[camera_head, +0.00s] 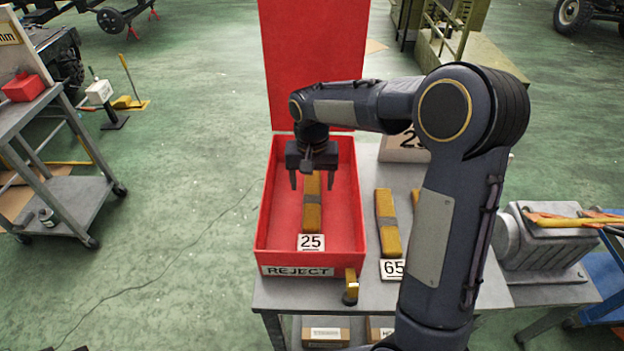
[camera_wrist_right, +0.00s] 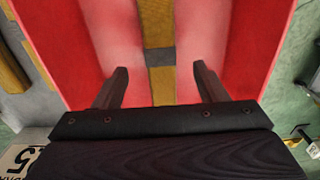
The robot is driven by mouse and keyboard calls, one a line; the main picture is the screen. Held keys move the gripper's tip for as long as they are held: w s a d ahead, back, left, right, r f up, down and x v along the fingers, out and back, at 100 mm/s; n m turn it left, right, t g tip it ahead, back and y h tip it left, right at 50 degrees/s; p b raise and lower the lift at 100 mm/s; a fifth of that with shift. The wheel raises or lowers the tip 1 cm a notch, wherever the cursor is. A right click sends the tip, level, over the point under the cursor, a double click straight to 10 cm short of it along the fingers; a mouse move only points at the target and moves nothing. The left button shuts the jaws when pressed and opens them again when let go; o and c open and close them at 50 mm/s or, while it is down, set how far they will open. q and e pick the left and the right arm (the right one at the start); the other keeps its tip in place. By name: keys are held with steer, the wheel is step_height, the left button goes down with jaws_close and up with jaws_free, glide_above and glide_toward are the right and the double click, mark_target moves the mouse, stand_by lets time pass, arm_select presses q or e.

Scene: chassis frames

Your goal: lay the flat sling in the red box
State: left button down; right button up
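The red box (camera_head: 357,215) stands open on the grey table, its lid raised at the back and a REJECT label on its front. A yellow flat sling (camera_head: 313,215) with a grey middle band and a 25 tag lies lengthwise on its floor. My right gripper (camera_head: 312,183) is over the box, pointing down, open and empty. In the right wrist view the right gripper's fingers (camera_wrist_right: 160,72) are spread wide on either side of the sling (camera_wrist_right: 163,85), apart from it. My left gripper is out of view.
A second yellow sling (camera_head: 387,225) with a 65 tag lies on the table (camera_head: 285,290) right of the box. Another yellow piece (camera_head: 446,215) is partly hidden by my right arm. A cardboard box (camera_head: 403,147) stands behind. A padlock-like yellow piece (camera_head: 351,286) is at the box's front corner.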

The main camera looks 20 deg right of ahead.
steer(key=shift+r, duration=0.1)
step_height(320, 180, up, 8)
stand_by(0.5)
steer(key=shift+f, duration=0.2)
steer(key=s+r+n+t+y, duration=0.2)
steer(key=s+r+t+y, duration=0.1)
steer(key=s, duration=1.2)
steer(key=s+a+f+t, duration=0.1)
steer(key=s, duration=0.2)
steer(key=s+a+f+n, duration=0.1)
steer(key=s, duration=0.2)
steer(key=s+a+f+t, duration=0.1)
steer(key=s+f, duration=0.1)
steer(key=s, duration=0.2)
steer(key=shift+s+n+t+y, duration=0.1)
steer(key=shift+n+t+y, duration=0.2)
steer(key=shift+y, duration=0.1)
steer(key=shift+c, duration=0.3)
